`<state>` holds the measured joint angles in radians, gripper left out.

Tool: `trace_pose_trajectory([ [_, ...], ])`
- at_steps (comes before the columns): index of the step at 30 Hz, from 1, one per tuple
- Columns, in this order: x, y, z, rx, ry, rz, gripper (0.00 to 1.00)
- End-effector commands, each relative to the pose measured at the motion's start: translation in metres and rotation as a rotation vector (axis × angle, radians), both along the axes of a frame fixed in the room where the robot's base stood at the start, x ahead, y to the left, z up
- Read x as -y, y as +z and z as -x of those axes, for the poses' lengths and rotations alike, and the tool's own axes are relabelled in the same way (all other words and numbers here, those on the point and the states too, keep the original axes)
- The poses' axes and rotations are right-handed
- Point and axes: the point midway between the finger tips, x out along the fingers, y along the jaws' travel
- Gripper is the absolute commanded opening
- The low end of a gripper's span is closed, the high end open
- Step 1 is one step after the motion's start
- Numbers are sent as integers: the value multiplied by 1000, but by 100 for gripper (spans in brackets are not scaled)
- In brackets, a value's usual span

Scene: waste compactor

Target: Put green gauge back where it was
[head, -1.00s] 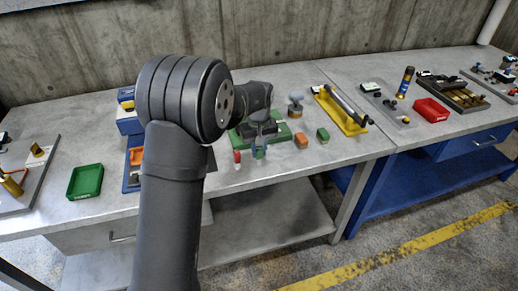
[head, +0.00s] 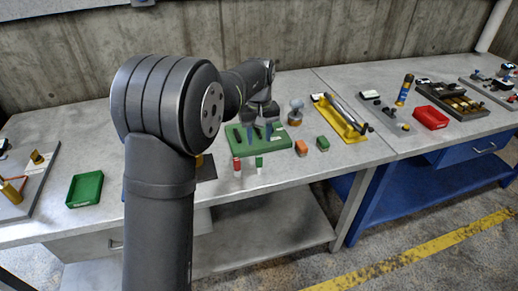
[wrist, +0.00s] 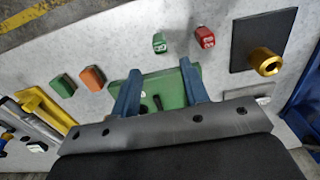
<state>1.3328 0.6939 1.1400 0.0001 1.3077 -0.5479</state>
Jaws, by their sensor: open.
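The green gauge (head: 259,161) has a green top over a pale lower part and stands upright in front of the green rack, beside the red gauge (head: 237,166). In the wrist view the green gauge (wrist: 159,43) shows its marked top, apart from the rack, with the red gauge (wrist: 205,38) to its right. The green rack (head: 243,151) has dark holes; in the wrist view the rack (wrist: 172,82) lies between and beyond my blue fingers. My gripper (head: 260,132) is open and empty above the rack; in the wrist view its fingers (wrist: 160,72) are spread apart.
An orange block (head: 301,147) and a green block (head: 322,143) stand right of the rack, with a knobbed tool (head: 295,112) behind. A yellow stand (head: 342,120) is farther right. A brass cylinder on a dark plate (wrist: 265,62) lies beyond the red gauge. A green tray (head: 85,189) is at left.

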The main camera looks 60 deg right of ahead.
Motion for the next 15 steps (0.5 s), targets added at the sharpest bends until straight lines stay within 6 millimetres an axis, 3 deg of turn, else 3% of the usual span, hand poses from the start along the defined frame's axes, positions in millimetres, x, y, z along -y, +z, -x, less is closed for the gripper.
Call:
trace_pose_trajectory([
  [6,0,27,0,0,0,1,41],
  [15,0,31,0,0,0,0,41],
])
